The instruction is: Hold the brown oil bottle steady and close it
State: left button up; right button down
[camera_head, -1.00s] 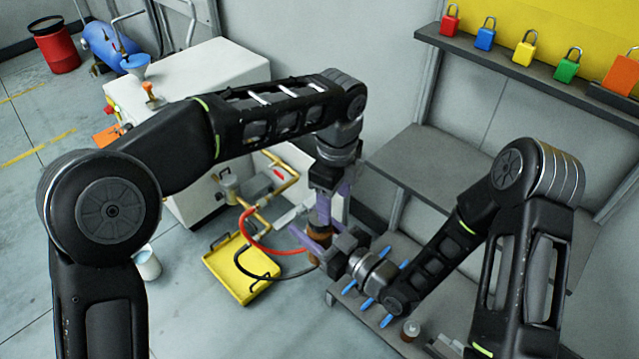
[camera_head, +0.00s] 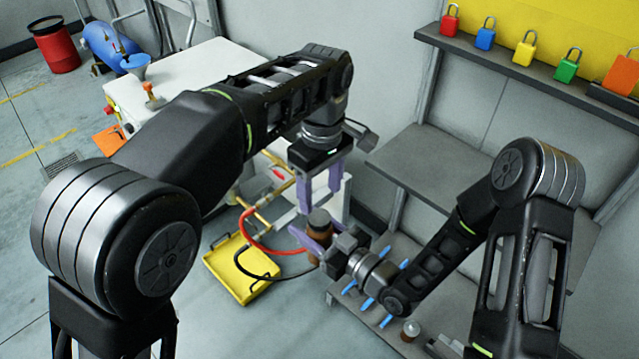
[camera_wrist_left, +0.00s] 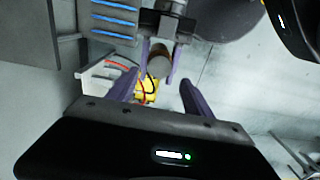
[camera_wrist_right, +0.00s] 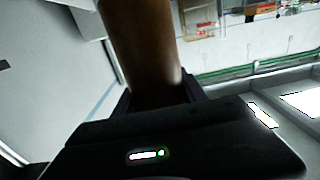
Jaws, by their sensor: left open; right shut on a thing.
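The brown oil bottle (camera_head: 320,241) is held upright by my right gripper (camera_head: 316,245), which is shut around its body. A dark grey cap (camera_head: 319,217) sits on the bottle's top; whether it is fully seated I cannot tell. In the right wrist view the brown bottle body (camera_wrist_right: 143,45) rises from between the fingers. My left gripper (camera_head: 319,204) is open, its purple fingers pointing down just above the cap and apart from it. The left wrist view shows the bottle's round top (camera_wrist_left: 159,67) beyond the spread left fingers (camera_wrist_left: 158,95).
A yellow tray (camera_head: 222,268) lies on the floor left of the bottle, with red and black hoses near it. A grey shelf (camera_head: 440,170) stands right, with blue rods (camera_head: 367,304) on a lower surface. A white machine (camera_head: 190,75) stands behind my left arm.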

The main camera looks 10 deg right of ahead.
aim_at(320, 217)
pick_arm(q)
jog(key=n, duration=0.2)
jog(key=r+n, duration=0.1)
jog(key=n, duration=0.1)
jog(key=shift+r+n, duration=0.15)
jog(key=shift+n, duration=0.15)
jog(key=shift+f, duration=4.05)
grip_shut()
